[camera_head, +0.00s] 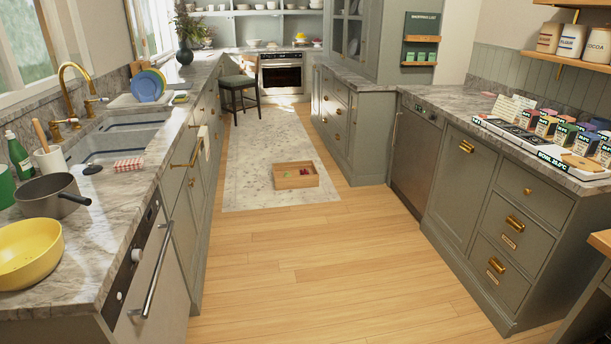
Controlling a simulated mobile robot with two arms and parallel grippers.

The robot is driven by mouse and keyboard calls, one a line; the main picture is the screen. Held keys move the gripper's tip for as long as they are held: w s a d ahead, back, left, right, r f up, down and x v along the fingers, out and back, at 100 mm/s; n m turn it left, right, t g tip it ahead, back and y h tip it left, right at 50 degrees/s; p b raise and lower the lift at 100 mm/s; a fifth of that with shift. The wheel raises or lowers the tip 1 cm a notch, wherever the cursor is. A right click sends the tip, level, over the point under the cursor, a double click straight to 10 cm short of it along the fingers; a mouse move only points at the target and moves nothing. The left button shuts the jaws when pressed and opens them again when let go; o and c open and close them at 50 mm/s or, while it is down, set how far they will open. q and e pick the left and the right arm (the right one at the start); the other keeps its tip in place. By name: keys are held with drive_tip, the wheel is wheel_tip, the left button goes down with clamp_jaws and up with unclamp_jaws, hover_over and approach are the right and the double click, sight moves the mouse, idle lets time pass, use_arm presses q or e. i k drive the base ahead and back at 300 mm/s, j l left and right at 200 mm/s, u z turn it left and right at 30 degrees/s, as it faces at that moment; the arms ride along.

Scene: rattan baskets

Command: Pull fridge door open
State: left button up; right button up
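I see no fridge that I can identify for certain. A tall grey-green cabinet (385,42) stands at the back right, with glass panes in its upper part. I cannot tell whether it is a fridge. A metal-fronted appliance (414,157) sits under the right counter, and its front looks shut. Another appliance with a long bar handle (152,272) is at the front left under the counter. Neither of my grippers is in view.
The wooden floor (310,250) between the counters is clear in front. A wooden crate (296,175) sits on a pale rug (250,150) farther back. A stool (238,84) stands beyond it. The right counter (450,105) holds boxes; the left one holds pans.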

sight(418, 140)
drive_tip(key=i+z, duration=0.2)
drive_tip(key=z, duration=0.35)
drive_tip(key=i, duration=4.9)
drive_tip(key=i+z, duration=0.1)
drive_tip(key=i, duration=0.35)
drive_tip(key=i+j+z, duration=0.15)
drive_tip(key=i, duration=0.3)
drive_tip(key=i+j+z, duration=0.1)
drive_tip(key=i, duration=0.35)
